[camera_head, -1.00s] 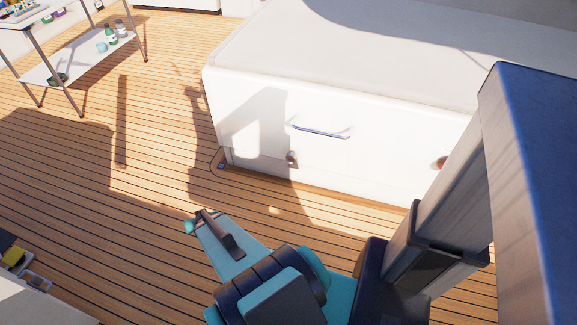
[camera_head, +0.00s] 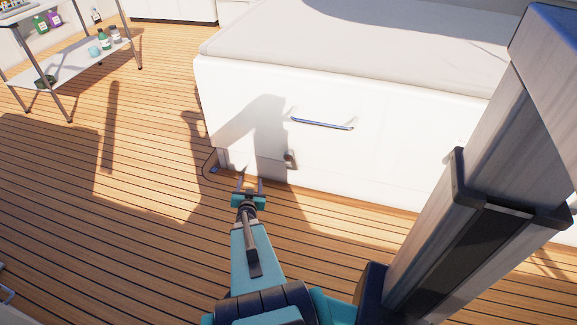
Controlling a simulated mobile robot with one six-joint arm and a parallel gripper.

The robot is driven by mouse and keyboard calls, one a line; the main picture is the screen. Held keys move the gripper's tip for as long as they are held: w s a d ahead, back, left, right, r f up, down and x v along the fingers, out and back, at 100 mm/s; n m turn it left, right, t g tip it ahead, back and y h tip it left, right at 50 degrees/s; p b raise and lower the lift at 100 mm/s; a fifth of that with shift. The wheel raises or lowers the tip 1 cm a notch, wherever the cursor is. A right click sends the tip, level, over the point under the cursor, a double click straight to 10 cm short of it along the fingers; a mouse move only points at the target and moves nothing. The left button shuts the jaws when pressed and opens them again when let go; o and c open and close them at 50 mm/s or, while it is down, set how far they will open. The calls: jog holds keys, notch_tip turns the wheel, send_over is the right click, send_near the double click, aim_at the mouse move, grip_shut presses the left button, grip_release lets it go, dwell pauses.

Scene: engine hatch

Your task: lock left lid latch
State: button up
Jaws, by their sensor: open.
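The engine hatch (camera_head: 400,150) is a large white box with a padded grey-white top. A blue-grey bar handle (camera_head: 322,124) is fixed to its front face. The left lid latch (camera_head: 290,159) is a small metal piece low on the front face, left of the handle. My gripper (camera_head: 250,182) is open and empty. It is in front of the hatch's lower left part, below and left of the latch in the picture, apart from it. The right part of the hatch front is hidden behind my arm column.
A metal shelf rack (camera_head: 72,62) with bottles and a cup stands at the upper left. The plank deck (camera_head: 90,220) is clear to the left of the hatch.

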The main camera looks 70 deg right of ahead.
aim_at(288, 158)
jog(key=s+d+m+g+h+b, duration=0.3)
jog(key=s+d, duration=0.4)
jog(key=s, duration=0.4)
jog(key=h+b, duration=0.1)
jog(key=b, duration=0.1)
jog(key=shift+s+f+m+g+b, duration=0.2)
jog(key=shift+f+m+g+b, duration=0.1)
jog(key=shift+d, duration=0.2)
jog(key=d+b, duration=0.1)
jog(key=d, duration=0.3)
jog(key=w+d+b, duration=0.1)
jog(key=d, duration=0.3)
jog(key=d+b, duration=0.1)
jog(key=d, duration=0.3)
jog(key=shift+w+f+b, duration=0.2)
jog(key=shift+w+b, duration=0.15)
jog(key=shift+b, duration=0.05)
jog(key=shift+w+d+r, duration=0.1)
jog(key=shift+d+r, duration=0.05)
jog(key=shift+d, duration=0.6)
jog(key=c, duration=1)
